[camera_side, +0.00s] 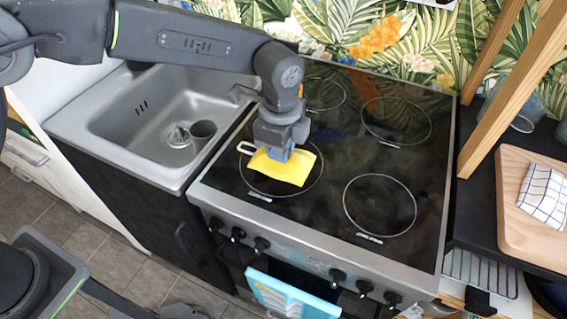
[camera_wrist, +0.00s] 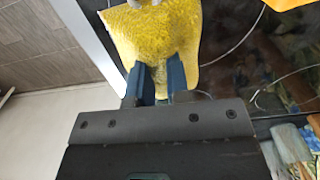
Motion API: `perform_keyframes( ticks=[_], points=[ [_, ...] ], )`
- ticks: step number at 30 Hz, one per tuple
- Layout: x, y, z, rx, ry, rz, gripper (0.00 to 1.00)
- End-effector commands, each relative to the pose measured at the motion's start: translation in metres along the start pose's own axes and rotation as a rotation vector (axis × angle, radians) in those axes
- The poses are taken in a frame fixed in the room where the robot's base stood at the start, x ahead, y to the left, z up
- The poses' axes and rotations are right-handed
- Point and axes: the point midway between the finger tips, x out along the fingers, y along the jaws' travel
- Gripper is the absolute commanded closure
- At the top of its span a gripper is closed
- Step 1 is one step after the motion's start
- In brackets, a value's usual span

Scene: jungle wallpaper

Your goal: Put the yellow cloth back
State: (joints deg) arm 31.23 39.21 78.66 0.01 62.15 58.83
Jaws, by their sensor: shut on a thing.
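The yellow cloth (camera_side: 288,169) is at the front left ring of the dark glass stove top (camera_side: 340,160). My gripper (camera_side: 284,152) points down at it from above. In the wrist view, the cloth (camera_wrist: 185,35) is pinched between the blue fingers of my gripper (camera_wrist: 158,78) and spreads out past their tips. I cannot tell whether the cloth rests on the glass or hangs just above it. The fingers hide part of the cloth's near edge.
A grey sink (camera_side: 150,110) is left of the stove. A blue towel (camera_side: 290,296) hangs at the stove's front, below the knobs. A wooden board (camera_side: 530,225) with a checked cloth (camera_side: 544,194) lies at right, beside wooden posts (camera_side: 505,85). The right burners are clear.

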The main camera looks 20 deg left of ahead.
Motion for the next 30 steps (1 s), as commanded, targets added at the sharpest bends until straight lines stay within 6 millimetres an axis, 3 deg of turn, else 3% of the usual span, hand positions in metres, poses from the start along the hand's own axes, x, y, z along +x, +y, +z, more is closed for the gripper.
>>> perform_keyframes(
  ticks=[5, 13, 25, 26, 30],
  points=[
    [0.007, 0.001, -0.007, -0.001, 0.000, 0.000, 1.00],
    [0.042, 0.001, -0.006, -0.001, -0.001, 0.001, 1.00],
    [0.048, 0.001, -0.006, -0.001, 0.000, 0.000, 1.00],
    [0.047, 0.001, -0.006, -0.001, 0.000, 0.000, 0.81],
    [0.047, 0.001, -0.006, -0.001, 0.000, 0.000, 0.67]
  ],
)
